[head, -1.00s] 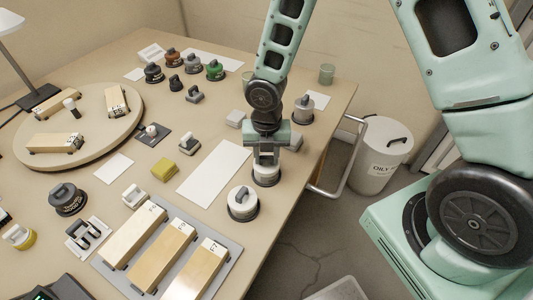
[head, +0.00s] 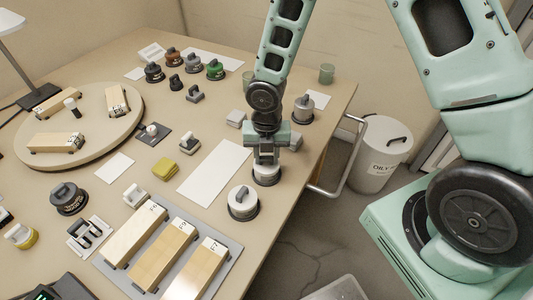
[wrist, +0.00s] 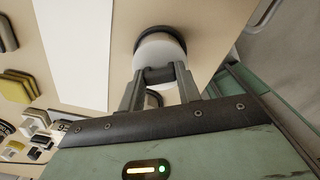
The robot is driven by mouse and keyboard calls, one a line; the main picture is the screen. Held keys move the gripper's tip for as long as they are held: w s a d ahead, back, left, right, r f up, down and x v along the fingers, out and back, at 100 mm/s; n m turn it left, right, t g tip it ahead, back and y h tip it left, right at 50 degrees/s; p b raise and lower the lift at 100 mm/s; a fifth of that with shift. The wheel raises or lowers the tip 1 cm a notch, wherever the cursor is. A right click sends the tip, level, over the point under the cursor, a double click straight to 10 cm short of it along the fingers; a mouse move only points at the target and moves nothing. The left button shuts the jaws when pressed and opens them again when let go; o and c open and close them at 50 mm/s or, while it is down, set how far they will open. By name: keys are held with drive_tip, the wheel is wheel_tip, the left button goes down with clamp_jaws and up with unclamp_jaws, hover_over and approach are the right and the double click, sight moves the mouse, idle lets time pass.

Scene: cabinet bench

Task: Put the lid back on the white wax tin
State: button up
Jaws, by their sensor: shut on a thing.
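My gripper (head: 266,158) points straight down near the right edge of the bench, with its fingers closed on the dark handle of a white round lid (wrist: 158,50). In the wrist view a dark round rim (wrist: 163,29) shows just beyond the lid. In the head view the white wax tin (head: 266,180) is directly under my gripper, its white part upright on a dark base. Lid and tin look in line. I cannot tell whether the lid is fully seated or slightly above, as the fingers hide part of it.
A similar white-topped tin (head: 243,204) stands close in front, and a grey tin (head: 303,109) behind to the right. A white sheet (head: 215,173) lies to the left. A tray with wooden blocks (head: 165,251) is at the front. The bench edge and rail (head: 345,165) are to the right.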

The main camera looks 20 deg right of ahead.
drive_tip(key=o, duration=1.5)
drive_tip(key=shift+r+p, duration=3.55)
drive_tip(key=shift+p, duration=0.1)
clamp_jaws()
